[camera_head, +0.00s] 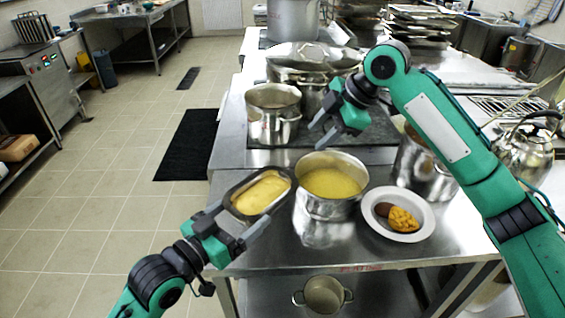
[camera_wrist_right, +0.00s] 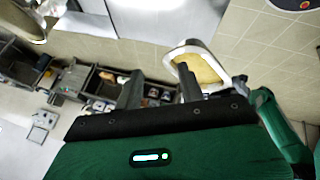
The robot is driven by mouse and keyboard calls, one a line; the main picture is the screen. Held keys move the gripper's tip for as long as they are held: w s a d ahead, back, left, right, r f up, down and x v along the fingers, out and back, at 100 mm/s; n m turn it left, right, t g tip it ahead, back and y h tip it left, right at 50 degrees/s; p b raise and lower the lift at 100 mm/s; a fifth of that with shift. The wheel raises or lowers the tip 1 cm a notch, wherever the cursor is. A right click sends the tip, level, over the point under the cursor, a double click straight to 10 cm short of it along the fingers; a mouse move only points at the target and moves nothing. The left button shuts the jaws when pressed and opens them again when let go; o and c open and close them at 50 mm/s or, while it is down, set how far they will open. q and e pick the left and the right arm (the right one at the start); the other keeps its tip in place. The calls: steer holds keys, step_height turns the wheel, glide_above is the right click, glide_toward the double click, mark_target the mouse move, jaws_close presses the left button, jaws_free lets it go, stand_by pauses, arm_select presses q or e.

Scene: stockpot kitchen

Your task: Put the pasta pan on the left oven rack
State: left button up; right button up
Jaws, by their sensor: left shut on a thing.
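The pasta pan (camera_head: 262,193) is a dark oblong pan with a pale rim and yellow filling. My left gripper (camera_head: 243,238) is shut on its near side. The pan is at the left edge of the steel counter; I cannot tell whether it still touches it. The pan also shows in the right wrist view (camera_wrist_right: 203,68), beyond my right fingers. My right gripper (camera_head: 330,128) is open and empty above the counter, behind the pot of yellow liquid; its spread fingers show in the right wrist view (camera_wrist_right: 160,88). I cannot make out an oven rack in either view.
A pot of yellow liquid (camera_head: 332,205) stands just right of the pan, and a plate with food (camera_head: 399,228) is farther right. Steel pots (camera_head: 273,125) stand behind. A steel unit with a red display (camera_head: 45,62) is at the far left. Tiled floor (camera_head: 100,200) is open between.

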mark_target(276, 202)
arm_select(q)
steer(key=shift+r, duration=0.1)
arm_select(e)
steer(key=s+a+n+g+h, duration=0.1)
steer(key=s+a+n+h, duration=0.3)
steer(key=s+a+n, duration=0.45)
steer(key=shift+m, duration=0.85)
steer(key=s+x, duration=0.1)
steer(key=x, duration=0.6)
steer(key=s+x, duration=0.1)
steer(key=x, duration=0.3)
steer(key=shift+s+f, duration=0.3)
steer(key=shift+f, duration=0.2)
jaws_close()
arm_select(q)
steer(key=o, duration=1.6)
